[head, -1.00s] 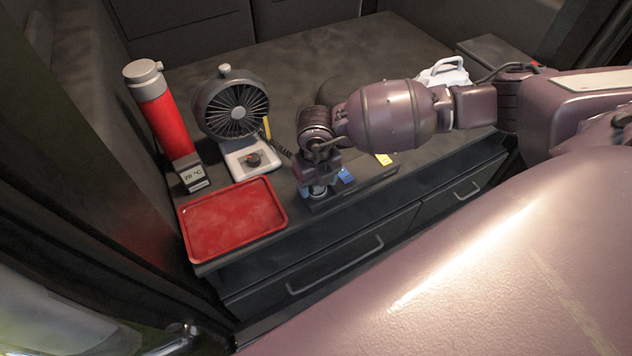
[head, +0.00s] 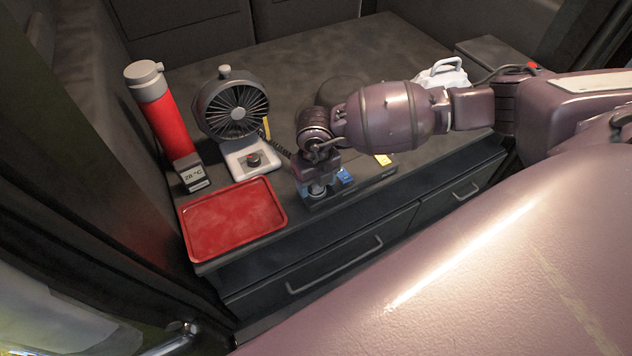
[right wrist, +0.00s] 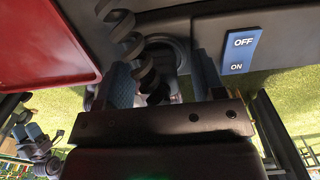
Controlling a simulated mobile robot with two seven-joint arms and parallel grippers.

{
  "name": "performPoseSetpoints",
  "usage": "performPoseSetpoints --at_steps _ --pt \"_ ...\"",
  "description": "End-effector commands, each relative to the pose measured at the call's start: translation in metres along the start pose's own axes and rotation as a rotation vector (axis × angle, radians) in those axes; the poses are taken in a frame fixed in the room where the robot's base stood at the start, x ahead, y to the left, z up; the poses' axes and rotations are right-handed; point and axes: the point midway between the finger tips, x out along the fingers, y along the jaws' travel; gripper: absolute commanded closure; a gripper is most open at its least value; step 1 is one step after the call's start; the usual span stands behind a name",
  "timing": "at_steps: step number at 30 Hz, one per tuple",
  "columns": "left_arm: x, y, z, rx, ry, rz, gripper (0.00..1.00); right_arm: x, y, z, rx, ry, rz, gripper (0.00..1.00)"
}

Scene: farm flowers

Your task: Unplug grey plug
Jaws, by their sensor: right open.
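The grey plug (right wrist: 160,58) is in the right wrist view, with a dark coiled cord (right wrist: 132,45) running in front of it. It seems to sit in the dark power strip (head: 345,190) at the counter's front edge. My right gripper (head: 318,188) is at the strip, pointing down. In the right wrist view its two bluish fingers (right wrist: 162,80) stand apart on either side of the plug; contact cannot be told. The cord and gripper hide part of the plug. What looks like my left gripper (right wrist: 27,132) is small at the lower left of the right wrist view.
A blue OFF/ON switch (right wrist: 241,50) is beside the plug. A red tray (head: 235,222) lies to the left. Behind stand a fan (head: 234,110) on a white base and a red cylinder (head: 165,120) with a temperature display. A white object (head: 443,73) is at the back right.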

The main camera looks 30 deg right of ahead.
Motion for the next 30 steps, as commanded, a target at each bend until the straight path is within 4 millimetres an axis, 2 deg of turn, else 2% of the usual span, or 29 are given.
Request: performPoseSetpoints --at_steps 29,30 --pt "-0.0019 -0.0005 -0.0073 -0.001 0.011 -0.001 0.48 0.0004 -0.0004 -0.0001 0.001 0.001 0.000 0.37" --pt "-0.0019 -0.0001 -0.0074 -0.003 0.012 -0.001 0.48 0.0004 -0.0004 -0.0002 0.001 0.001 0.000 0.42"
